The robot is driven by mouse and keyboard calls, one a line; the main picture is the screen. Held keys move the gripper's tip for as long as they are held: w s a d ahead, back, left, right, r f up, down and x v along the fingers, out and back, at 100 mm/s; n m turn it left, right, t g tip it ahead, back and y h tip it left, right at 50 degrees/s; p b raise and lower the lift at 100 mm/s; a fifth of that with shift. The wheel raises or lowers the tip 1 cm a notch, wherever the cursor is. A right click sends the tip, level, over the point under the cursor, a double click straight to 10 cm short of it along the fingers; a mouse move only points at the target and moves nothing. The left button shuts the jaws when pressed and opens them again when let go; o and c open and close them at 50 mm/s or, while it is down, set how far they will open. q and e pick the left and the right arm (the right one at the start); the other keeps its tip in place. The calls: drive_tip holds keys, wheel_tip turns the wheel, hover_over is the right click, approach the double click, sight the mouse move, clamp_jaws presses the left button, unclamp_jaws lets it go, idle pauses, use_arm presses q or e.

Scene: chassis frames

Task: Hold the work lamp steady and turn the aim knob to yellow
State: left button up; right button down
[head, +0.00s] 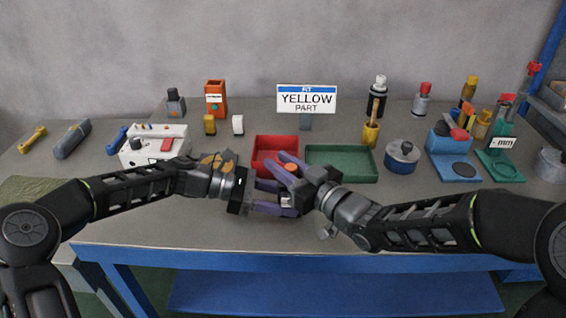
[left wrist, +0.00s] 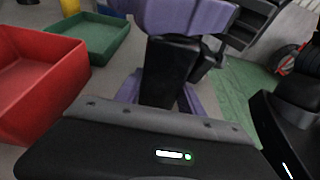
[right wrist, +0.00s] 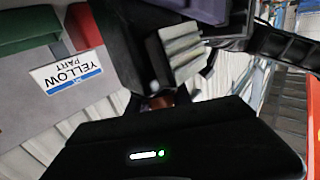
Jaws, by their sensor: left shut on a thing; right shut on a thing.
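My left gripper (head: 262,192) and right gripper (head: 288,180) meet above the table's front middle. The left is shut on the work lamp, whose dark body (left wrist: 168,70) stands between its purple fingers in the left wrist view. A grey ribbed part of the lamp (right wrist: 180,48) shows in the right wrist view. The right gripper is shut on a small part at the lamp, apparently the aim knob, mostly hidden by the fingers. An orange spot (head: 288,167) shows there in the head view. The knob's setting cannot be read. A sign (head: 307,98) reads "YELLOW PART".
A red tray (head: 262,144) and a green tray (head: 345,149) lie just behind the grippers. A grey pot (head: 402,165) and a blue stand (head: 455,170) stand right. The table's front edge is clear.

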use_arm(q)
drive_tip(key=shift+s, duration=0.1)
use_arm(e)
drive_tip(key=shift+r, duration=0.1)
drive_tip(key=c, duration=1.1)
unclamp_jaws()
drive_tip(key=shift+c, duration=0.2)
drive_tip(key=shift+s, duration=0.1)
drive_tip(key=v, duration=1.2)
use_arm(q)
drive_tip(key=o, duration=1.1)
drive_tip(key=shift+c, duration=0.2)
drive_tip(key=shift+a, duration=0.15)
